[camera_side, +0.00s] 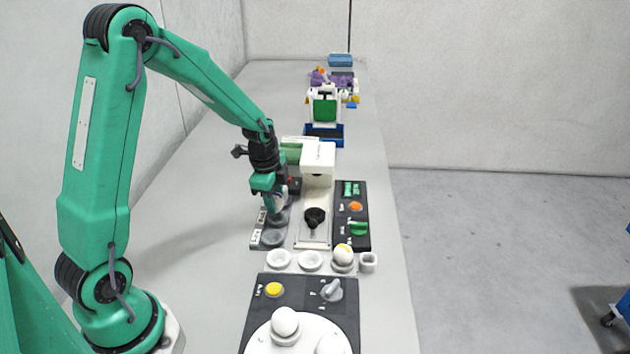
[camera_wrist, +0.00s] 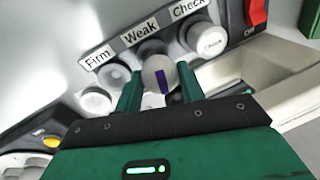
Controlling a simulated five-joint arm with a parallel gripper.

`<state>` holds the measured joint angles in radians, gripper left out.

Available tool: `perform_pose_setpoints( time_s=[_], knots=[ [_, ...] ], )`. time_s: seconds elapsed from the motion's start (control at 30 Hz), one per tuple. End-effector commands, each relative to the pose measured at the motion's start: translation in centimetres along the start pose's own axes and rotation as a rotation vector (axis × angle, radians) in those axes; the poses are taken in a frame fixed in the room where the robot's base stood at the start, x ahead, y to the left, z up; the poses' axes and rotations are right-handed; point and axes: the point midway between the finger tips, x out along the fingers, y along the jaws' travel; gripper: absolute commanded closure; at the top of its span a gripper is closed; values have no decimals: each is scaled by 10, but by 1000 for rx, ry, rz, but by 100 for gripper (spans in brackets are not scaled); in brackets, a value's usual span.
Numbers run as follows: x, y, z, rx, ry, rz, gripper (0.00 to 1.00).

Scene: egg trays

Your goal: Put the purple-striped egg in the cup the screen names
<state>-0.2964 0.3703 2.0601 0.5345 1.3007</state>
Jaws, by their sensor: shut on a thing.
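My gripper (camera_wrist: 160,88) is shut on the purple-striped egg (camera_wrist: 160,74), white with a dark purple band. In the side view my gripper (camera_side: 272,197) and the egg (camera_side: 281,201) are over the row of grey cups beside the white machine. The wrist view shows labels Firm (camera_wrist: 99,57), Weak (camera_wrist: 139,33) and Check (camera_wrist: 187,7). The egg overlaps the Weak cup (camera_wrist: 151,48); I cannot tell whether it touches it. The Firm cup (camera_wrist: 113,75) looks empty. A round white item with lettering (camera_wrist: 211,41) sits at the Check position. No screen text is readable.
A white machine (camera_side: 318,158) with a black knob (camera_side: 315,217) stands right of the cups. A striped egg (camera_side: 343,252) sits in a nearer cup. A white turntable (camera_side: 262,340) holds a white egg (camera_side: 285,321). A red switch (camera_wrist: 257,12) is close by.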

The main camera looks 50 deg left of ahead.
Motion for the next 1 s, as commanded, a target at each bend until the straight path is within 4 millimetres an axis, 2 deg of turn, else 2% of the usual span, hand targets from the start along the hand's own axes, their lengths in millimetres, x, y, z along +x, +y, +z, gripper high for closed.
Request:
perform_pose_setpoints(
  time_s=[0.33,1.0],
  knots=[
    [18,3,1,0,0,1,69],
    [19,3,1,0,0,-1,69]
  ],
)
